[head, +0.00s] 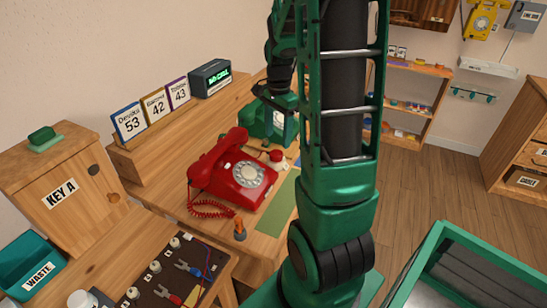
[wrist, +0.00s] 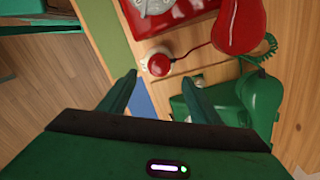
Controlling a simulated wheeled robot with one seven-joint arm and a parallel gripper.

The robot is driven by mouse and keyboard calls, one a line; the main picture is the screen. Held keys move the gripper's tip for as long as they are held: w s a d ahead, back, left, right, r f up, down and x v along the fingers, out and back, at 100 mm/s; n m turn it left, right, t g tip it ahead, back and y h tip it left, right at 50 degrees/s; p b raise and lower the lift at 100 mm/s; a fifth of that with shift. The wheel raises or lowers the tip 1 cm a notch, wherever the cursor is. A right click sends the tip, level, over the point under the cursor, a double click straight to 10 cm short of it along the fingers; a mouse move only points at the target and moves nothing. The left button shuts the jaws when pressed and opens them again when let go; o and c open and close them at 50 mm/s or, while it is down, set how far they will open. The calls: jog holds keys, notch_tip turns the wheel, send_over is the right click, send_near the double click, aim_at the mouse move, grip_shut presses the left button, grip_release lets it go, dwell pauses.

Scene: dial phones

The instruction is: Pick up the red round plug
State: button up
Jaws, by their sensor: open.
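The red round plug (wrist: 158,64) shows in the wrist view as a red knob with a white rim, beside the red phone. In the head view the plug (head: 277,155) stands on the desk just right of the red phone (head: 232,172). A thin cord runs from it in the wrist view. My gripper (wrist: 158,77) is open and empty, its two fingers apart with the plug ahead of the gap between them. In the head view my gripper (head: 268,95) hangs over the green phone (head: 258,122), partly hidden by my arm.
The green phone (wrist: 258,98) lies close to the right finger in the wrist view. A green mat (head: 279,205) lies in front of the plug. A small orange figure (head: 240,230) stands near the desk's front. Number cards (head: 155,103) stand on the ledge behind.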

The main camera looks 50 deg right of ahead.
aim_at(276, 153)
jog(key=shift+a+f, duration=0.2)
jog(key=shift+f, duration=1.35)
jog(key=shift+a+f, duration=0.15)
jog(key=shift+f, duration=1.4)
jog(key=c, duration=1)
